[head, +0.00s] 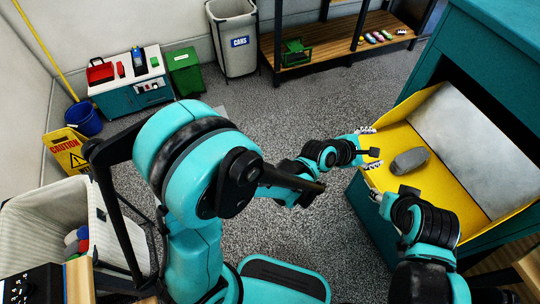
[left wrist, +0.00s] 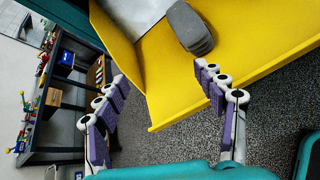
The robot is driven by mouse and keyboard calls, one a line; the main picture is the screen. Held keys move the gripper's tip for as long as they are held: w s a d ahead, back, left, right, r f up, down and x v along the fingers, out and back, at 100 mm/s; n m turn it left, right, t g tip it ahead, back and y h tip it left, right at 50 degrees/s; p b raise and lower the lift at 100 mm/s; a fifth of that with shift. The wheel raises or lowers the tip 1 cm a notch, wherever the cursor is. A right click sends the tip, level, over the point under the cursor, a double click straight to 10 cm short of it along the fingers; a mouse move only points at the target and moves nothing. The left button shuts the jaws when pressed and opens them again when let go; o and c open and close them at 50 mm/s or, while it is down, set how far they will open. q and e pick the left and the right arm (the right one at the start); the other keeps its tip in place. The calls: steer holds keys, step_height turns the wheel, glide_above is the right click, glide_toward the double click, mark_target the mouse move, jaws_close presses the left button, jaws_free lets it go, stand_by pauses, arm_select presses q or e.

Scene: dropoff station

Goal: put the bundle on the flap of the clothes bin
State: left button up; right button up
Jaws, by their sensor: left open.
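The bundle is a grey, rounded roll (head: 410,161) lying on the yellow flap (head: 452,188) of the teal clothes bin (head: 494,45). In the left wrist view the bundle (left wrist: 189,28) rests on the yellow flap (left wrist: 250,40), beyond my fingertips and apart from them. My left gripper (head: 369,142) is at the flap's left edge, open and empty; its spread fingers also show in the left wrist view (left wrist: 160,76). My right gripper (head: 390,192) is near the flap's front edge, below the bundle in the head view. Its fingers are partly hidden, and I cannot tell their opening.
A white hamper (head: 30,228) with coloured cloth stands at lower left. A caution sign (head: 66,151), blue bucket (head: 83,119), green bin (head: 185,72), cans bin (head: 232,40) and wooden shelf (head: 335,42) line the back. Grey floor between is clear.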

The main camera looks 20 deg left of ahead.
arm_select(q)
steer(key=s+a+r+m+y, duration=0.25)
steer(key=a+m, duration=0.35)
steer(key=a, duration=0.3)
steer(key=s+a+r+m+y, duration=0.25)
steer(key=a+m, duration=0.25)
steer(key=a, duration=0.4)
steer(key=s+a+m+g+y, duration=0.2)
steer(key=s+a+m+y, duration=0.1)
steer(key=s+a+m, duration=0.7)
steer(key=s+a, duration=0.2)
steer(key=a, duration=0.2)
steer(key=shift+s+f+y, duration=0.3)
steer(key=shift+d, duration=0.1)
